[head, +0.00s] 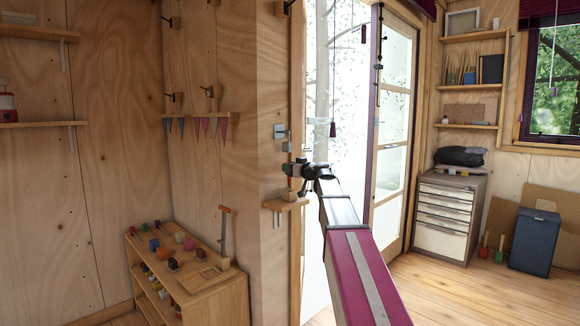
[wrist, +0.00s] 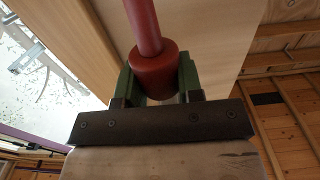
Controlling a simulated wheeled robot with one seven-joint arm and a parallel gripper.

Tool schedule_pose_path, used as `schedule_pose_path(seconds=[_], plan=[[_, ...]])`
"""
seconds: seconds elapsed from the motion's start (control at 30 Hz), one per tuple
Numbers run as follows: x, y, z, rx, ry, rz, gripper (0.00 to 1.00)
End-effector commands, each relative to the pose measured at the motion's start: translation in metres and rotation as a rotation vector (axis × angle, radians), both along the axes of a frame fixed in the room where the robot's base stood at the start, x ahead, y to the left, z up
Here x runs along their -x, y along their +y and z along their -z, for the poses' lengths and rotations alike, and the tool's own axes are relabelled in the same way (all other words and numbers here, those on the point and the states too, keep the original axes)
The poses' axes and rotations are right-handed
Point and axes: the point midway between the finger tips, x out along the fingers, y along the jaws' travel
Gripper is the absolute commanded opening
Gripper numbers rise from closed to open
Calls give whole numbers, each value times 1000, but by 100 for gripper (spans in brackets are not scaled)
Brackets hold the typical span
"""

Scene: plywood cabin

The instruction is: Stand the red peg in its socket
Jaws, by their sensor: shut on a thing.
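The red peg (wrist: 154,72) shows in the wrist view as a thick red cylinder with a thinner red shaft running to the top edge. My gripper (wrist: 158,82) is shut on its thick part, with a green finger on each side. In the head view my gripper (head: 294,170) is at the wall corner beside the glass door, just above a small wooden ledge (head: 275,205). A small reddish upright shape (head: 290,195) shows between gripper and ledge. I cannot tell whether the peg touches the ledge. No socket opening can be made out.
A low wooden shelf unit (head: 205,284) with several coloured blocks stands at the lower left. Wall pegs and a rack of pennants (head: 212,117) are left of the corner. A grey drawer cabinet (head: 446,215) and a blue bin (head: 534,241) stand at the right.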

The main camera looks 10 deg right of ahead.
Motion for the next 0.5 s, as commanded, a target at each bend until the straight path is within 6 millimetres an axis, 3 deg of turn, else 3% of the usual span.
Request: schedule_pose_path(seconds=[0.5], plan=[[0, 0, 23, -1, 1, 0, 12]])
